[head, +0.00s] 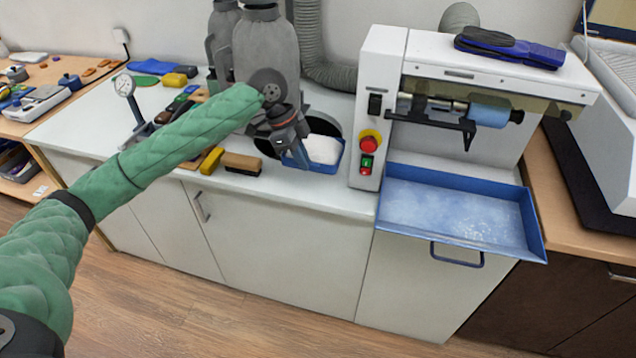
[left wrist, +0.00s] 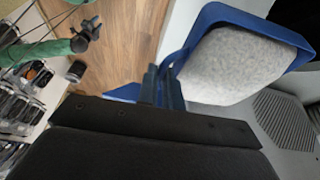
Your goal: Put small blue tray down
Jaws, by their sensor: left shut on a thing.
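The small blue tray (head: 325,165) holds a white-grey powdery or fluffy load and is near the front edge of the white counter (head: 300,193), in front of a dark round opening. In the left wrist view the small blue tray (left wrist: 215,15) shows close up with its pale grey load. My left gripper (head: 300,157) is shut on the tray's left side wall; its fingers (left wrist: 163,88) also show at the rim in the left wrist view. I cannot tell whether the tray's base touches the counter. My right gripper does not clearly show in the head view.
A wooden brush (head: 242,163) and a yellow block (head: 211,160) lie left of the tray. The white machine (head: 375,110) with red and green buttons stands close on the right, above a large blue drawer tray (head: 460,215).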

